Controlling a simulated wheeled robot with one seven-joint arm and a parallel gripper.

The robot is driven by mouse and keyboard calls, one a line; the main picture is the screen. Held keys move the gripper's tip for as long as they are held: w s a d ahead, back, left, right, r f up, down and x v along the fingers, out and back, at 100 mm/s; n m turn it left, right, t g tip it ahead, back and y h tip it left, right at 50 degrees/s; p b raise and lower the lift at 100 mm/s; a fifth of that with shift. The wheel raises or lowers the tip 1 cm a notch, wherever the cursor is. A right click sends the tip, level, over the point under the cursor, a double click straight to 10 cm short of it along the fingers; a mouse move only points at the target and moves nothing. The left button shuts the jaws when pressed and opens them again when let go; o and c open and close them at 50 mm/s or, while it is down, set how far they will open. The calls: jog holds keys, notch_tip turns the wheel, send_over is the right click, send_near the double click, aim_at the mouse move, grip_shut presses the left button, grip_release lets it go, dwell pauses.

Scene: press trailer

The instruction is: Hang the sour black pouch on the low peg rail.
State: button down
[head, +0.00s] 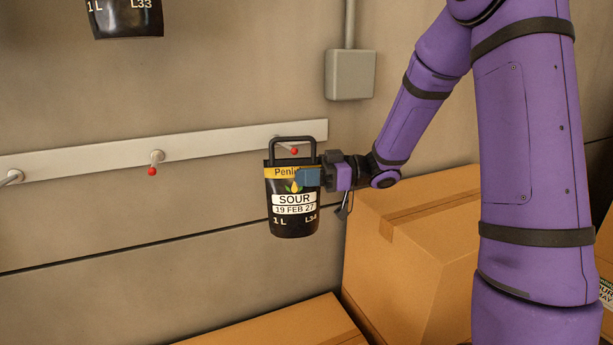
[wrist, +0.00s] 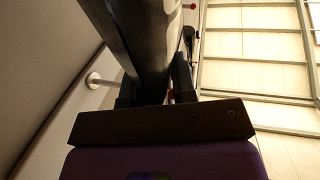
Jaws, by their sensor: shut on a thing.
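The sour black pouch (head: 293,222) hangs upright from my gripper (head: 310,178) in the head view. It has a yellow band, a white SOUR label and a black loop handle on top. My gripper is shut on its right side, near the upper edge. The pouch is in front of the right end of the low peg rail (head: 220,143), and a red-tipped peg (head: 294,151) shows inside the handle loop. I cannot tell whether the handle rests on that peg. In the wrist view the pouch (wrist: 145,40) is a dark shape between the fingers (wrist: 155,92).
Another red-tipped peg (head: 153,165) on the rail is bare, and a further one (head: 12,178) is at the left edge. Another black pouch (head: 125,20) is at the upper left. Cardboard boxes (head: 410,250) stand below and right. A grey wall box (head: 350,74) is above the rail.

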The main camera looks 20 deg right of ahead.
jog(key=shift+w, duration=1.25)
jog(key=shift+w+f, duration=0.45)
jog(key=shift+f, duration=0.25)
dwell(0.6)
